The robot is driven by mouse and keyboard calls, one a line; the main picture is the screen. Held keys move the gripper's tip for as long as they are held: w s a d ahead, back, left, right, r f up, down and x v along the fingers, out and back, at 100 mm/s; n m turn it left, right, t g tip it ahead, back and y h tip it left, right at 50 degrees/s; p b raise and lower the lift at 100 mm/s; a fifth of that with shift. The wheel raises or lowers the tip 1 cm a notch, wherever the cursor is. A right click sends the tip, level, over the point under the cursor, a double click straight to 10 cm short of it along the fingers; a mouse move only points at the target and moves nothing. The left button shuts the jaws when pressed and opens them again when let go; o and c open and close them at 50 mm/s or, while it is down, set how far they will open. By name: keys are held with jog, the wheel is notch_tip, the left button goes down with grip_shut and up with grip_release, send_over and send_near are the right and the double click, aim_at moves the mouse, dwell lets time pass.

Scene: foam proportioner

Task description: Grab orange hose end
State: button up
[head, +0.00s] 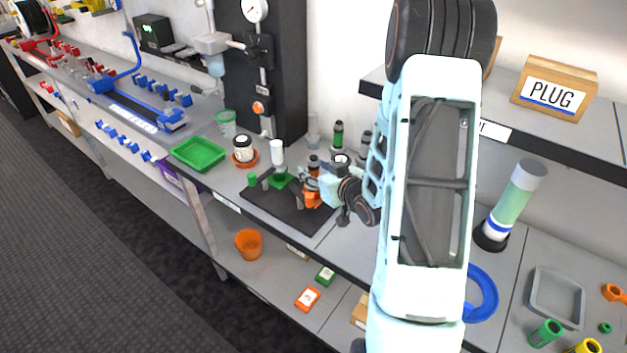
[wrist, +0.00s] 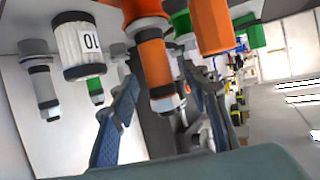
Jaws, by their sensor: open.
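An orange, dark-banded fitting, which looks like the orange hose end (head: 312,198), stands on the black mat (head: 262,212) on the bench. In the wrist view, the orange hose end (wrist: 155,62) hangs between the two fingers of my gripper (wrist: 162,82), with a gap visible on the sides. My gripper (head: 310,184) is open around or just beside it. In the head view the gripper partly hides it. I cannot tell if a finger touches it.
A green fitting (head: 280,179) and a white-topped cylinder (head: 277,152) stand close to the left. A white jar (head: 243,148) sits in an orange dish. A green tray (head: 199,154) lies further left. In the wrist view, a larger orange part (wrist: 212,25) is close on the right.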

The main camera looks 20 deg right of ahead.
jog(key=shift+w+f, duration=0.25)
jog(key=shift+w, duration=0.2)
grip_shut()
